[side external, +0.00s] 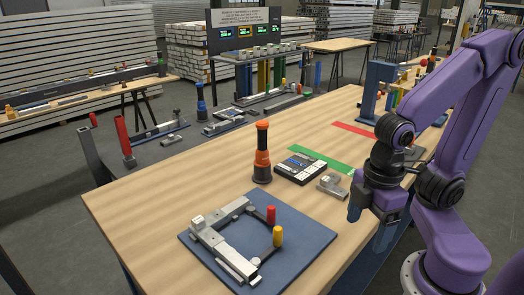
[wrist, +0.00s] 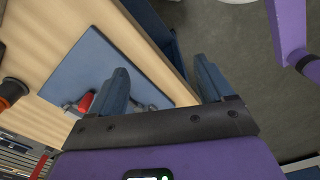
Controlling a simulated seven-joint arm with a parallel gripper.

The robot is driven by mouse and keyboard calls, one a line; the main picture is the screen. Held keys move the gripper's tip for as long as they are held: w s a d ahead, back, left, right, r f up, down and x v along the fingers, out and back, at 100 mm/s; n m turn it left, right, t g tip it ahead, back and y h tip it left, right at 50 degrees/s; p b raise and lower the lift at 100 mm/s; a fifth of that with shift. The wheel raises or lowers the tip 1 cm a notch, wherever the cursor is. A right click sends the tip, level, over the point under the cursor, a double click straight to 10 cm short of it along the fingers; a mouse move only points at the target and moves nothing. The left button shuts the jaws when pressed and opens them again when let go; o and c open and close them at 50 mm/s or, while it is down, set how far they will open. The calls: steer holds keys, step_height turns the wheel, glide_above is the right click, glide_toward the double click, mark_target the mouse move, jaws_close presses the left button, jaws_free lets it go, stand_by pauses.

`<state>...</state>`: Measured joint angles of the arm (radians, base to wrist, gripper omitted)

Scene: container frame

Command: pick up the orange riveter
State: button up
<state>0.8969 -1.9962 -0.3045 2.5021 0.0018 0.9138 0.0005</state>
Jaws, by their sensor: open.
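The orange riveter (side external: 262,158) stands upright on the wooden table in the side view, with an orange body, a dark base and a black and orange top. Part of it shows at the left edge of the wrist view (wrist: 12,90). My gripper (wrist: 163,80) is open and empty, its two blue fingers apart. In the side view my gripper (side external: 376,215) is at the right edge of the table, right of the riveter and well apart from it. Its fingertips are hard to make out there.
A blue plate (side external: 205,260) with a metal frame, a red handle (side external: 271,214) and a yellow handle (side external: 278,236) lies in front of the riveter. A black device (side external: 300,169) and a small metal block (side external: 333,185) lie right of the riveter. Bare wood lies to its left.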

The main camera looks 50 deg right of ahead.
steer(key=w+a+r+m, duration=0.2)
steer(key=w+m, duration=0.1)
steer(key=w, duration=0.3)
steer(key=w+a+r+m, duration=0.2)
steer(key=w+r, duration=0.1)
steer(key=w, duration=0.2)
step_height(320, 180, up, 10)
steer(key=r+m+t+h, duration=0.1)
steer(key=m+t+h, duration=0.15)
steer(key=m, duration=1.45)
glide_above(262, 133)
steer(key=s+a, duration=0.1)
steer(key=s, duration=0.1)
steer(key=x, duration=1.1)
steer(key=shift+a+f, duration=0.1)
steer(key=shift+f, duration=0.05)
steer(key=shift+s+x, duration=0.1)
steer(key=shift+x, duration=1.3)
steer(key=shift+s+x, duration=0.15)
steer(key=shift+x, duration=1.3)
steer(key=shift+a, duration=0.1)
